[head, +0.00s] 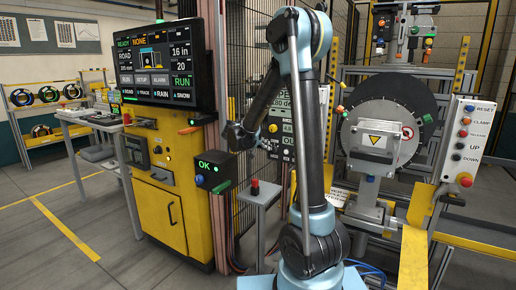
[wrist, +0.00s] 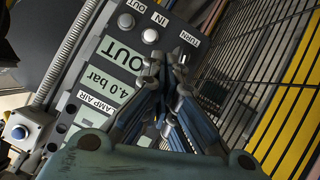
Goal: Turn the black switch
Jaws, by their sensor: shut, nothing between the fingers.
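A grey control panel with labels TURN, IN and OUT fills the left and middle of the wrist view. The black switch (wrist: 184,58) appears to be the small dark knob with a pale mark below the TURN label, partly hidden by a fingertip. My gripper (wrist: 166,60) points at the panel's upper end, its fingertips beside the switch. It is shut and holds nothing. Whether a fingertip touches the switch I cannot tell. In the head view, my gripper (head: 238,136) is a dark shape left of the panel (head: 283,125), which my arm partly covers.
Two round buttons, one white (wrist: 149,36) and one grey (wrist: 126,21), sit beside the switch. Mesh fencing (wrist: 250,60) stands right of the panel. A yellow cabinet (head: 165,205) with a screen is at left in the head view.

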